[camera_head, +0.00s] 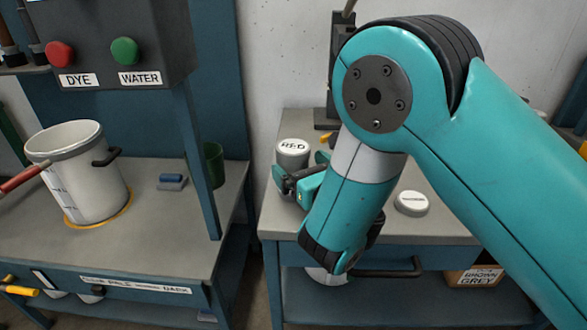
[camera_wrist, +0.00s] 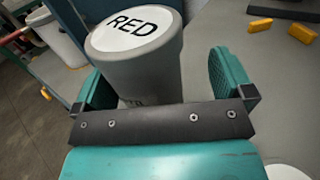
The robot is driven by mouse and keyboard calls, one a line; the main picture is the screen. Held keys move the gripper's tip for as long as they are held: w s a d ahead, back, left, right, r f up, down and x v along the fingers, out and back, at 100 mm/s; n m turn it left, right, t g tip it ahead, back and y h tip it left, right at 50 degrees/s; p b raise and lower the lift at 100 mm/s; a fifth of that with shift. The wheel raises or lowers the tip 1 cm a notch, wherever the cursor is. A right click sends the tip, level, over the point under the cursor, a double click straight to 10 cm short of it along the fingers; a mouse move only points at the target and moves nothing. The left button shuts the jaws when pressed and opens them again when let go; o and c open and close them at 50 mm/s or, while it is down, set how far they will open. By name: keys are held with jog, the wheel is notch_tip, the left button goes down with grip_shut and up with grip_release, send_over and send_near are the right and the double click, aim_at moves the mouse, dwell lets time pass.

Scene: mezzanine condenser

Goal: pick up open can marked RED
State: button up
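The grey can marked RED (camera_head: 292,153) stands upright on the right-hand bench, near its left edge. Its top bears a white disc with the word RED, clear in the wrist view (camera_wrist: 135,30); I cannot see into it. My gripper (camera_head: 300,182) is beside the can in the head view, partly hidden by my arm. In the wrist view my gripper (camera_wrist: 165,85) has its two teal fingers apart, one on each side of the can. A gap shows between the can and the right finger; contact on the left cannot be told.
A white lid-like disc (camera_head: 411,203) lies on the bench right of my arm. Orange pieces (camera_wrist: 261,25) lie beyond the can. A white pail (camera_head: 95,180) stands on the left bench below DYE and WATER buttons. A BROWN GREY box (camera_head: 474,277) sits below.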

jog(key=shift+s+a, duration=0.1)
jog(key=shift+a, duration=0.25)
jog(key=c, duration=0.3)
jog(key=shift+a, duration=0.1)
jog(key=c, duration=0.4)
grip_shut()
jog(key=shift+r, duration=0.1)
